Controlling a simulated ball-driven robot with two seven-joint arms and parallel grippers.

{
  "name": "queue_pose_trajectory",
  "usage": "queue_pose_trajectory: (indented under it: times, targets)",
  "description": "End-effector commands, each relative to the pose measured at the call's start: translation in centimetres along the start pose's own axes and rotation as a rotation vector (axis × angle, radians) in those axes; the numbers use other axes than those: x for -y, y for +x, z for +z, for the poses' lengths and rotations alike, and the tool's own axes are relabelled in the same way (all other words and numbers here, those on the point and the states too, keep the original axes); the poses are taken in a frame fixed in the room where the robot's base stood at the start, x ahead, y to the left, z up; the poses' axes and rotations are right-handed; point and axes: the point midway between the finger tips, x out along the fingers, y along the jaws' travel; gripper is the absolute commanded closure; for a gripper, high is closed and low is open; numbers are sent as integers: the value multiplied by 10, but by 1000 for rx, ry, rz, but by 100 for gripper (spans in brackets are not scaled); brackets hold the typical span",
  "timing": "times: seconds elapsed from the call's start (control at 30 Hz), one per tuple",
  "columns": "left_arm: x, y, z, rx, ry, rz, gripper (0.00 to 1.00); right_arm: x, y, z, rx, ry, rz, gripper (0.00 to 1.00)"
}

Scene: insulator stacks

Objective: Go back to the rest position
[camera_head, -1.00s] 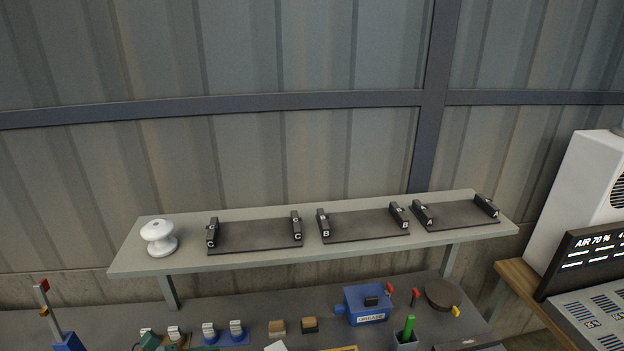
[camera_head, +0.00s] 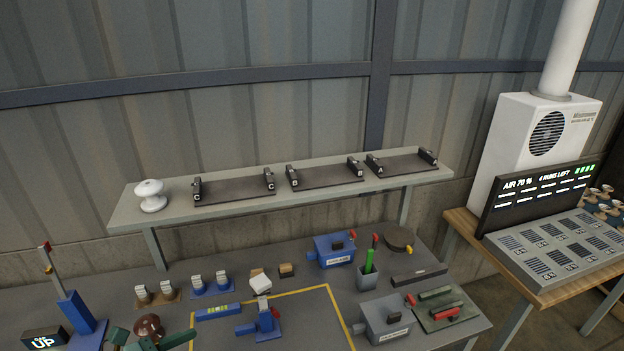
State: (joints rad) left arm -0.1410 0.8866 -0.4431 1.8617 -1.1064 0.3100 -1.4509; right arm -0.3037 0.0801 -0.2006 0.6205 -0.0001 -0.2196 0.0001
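Neither of my grippers shows in the head view, and no part of my arms can be made out for sure. A white insulator (camera_head: 151,196) stands upright at the left end of the raised grey shelf (camera_head: 290,208). To its right on the shelf lie three dark trays with end blocks, the C tray (camera_head: 234,190), the B tray (camera_head: 326,177) and the A tray (camera_head: 403,164). All three look empty.
The bench holds a blue box (camera_head: 334,252), a grey box (camera_head: 385,318), a cup (camera_head: 368,279), a yellow outline (camera_head: 340,318), a blue fixture (camera_head: 262,326) and a brown insulator (camera_head: 149,326) among green parts. A wooden table (camera_head: 540,283) with a display (camera_head: 536,194) stands right.

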Motion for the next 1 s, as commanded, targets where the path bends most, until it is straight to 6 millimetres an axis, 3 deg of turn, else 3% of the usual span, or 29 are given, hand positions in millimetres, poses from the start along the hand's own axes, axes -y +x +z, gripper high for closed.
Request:
queue_pose_trajectory:
  times: [0.27, 0.53, 0.77, 1.0]
  targets:
    - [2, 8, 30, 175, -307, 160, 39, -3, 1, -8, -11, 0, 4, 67]
    - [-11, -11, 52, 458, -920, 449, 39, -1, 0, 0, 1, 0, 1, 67]
    - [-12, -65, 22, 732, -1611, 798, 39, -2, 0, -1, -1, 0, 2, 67]
    - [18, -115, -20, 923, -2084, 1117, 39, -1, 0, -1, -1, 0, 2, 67]
